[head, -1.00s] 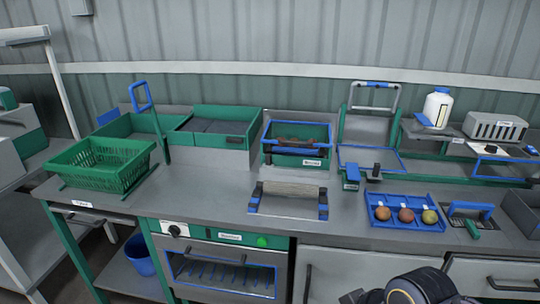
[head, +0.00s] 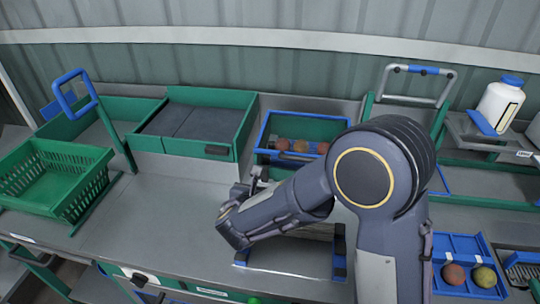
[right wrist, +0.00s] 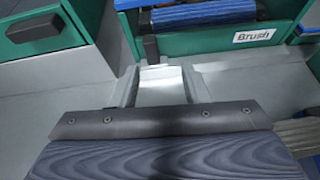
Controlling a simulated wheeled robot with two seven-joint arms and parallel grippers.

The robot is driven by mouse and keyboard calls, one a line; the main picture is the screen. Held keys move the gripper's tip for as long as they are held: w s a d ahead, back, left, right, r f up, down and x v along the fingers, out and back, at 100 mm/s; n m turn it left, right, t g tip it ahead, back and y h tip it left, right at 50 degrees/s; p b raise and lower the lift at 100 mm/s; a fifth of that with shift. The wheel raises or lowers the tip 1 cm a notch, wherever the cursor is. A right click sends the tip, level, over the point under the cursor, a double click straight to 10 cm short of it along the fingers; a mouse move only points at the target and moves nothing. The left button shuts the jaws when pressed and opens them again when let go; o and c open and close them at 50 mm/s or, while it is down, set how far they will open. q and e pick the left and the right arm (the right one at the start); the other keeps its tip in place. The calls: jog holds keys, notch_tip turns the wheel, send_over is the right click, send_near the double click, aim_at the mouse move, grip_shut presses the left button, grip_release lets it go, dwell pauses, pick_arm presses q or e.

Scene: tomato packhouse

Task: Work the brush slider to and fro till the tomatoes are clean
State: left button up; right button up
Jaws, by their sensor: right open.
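The brush box (head: 338,128) is green with a blue rim at the back middle of the bench. Round red-brown tomatoes (head: 300,146) show in it, partly hidden by my right arm. In the right wrist view a blue bar (right wrist: 205,13) crosses the box top above a label reading "Brush". A dark upright stub (right wrist: 150,48) stands at the box's near left side; I cannot tell whether it belongs to the slider. My right gripper (head: 252,186) is open and empty just in front of the box. Its fingers (right wrist: 160,88) point toward the stub, apart from it. My left gripper is out of view.
A green basket (head: 105,160) and a green tray with a dark lining (head: 248,118) are at the left. A blue tray (head: 440,242) with more tomatoes is at the right. A frame with blue ends (head: 340,262) lies under my right forearm. The bench's left middle is clear.

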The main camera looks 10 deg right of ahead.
aim_at(265, 175)
jog(key=shift+n+t, duration=0.3)
jog(key=shift+n, duration=0.1)
jog(key=x, duration=0.5)
jog(key=a+p+x, duration=0.1)
jog(key=x, duration=0.2)
jog(key=shift+w, duration=0.3)
jog(key=shift+c, duration=0.3)
grip_shut()
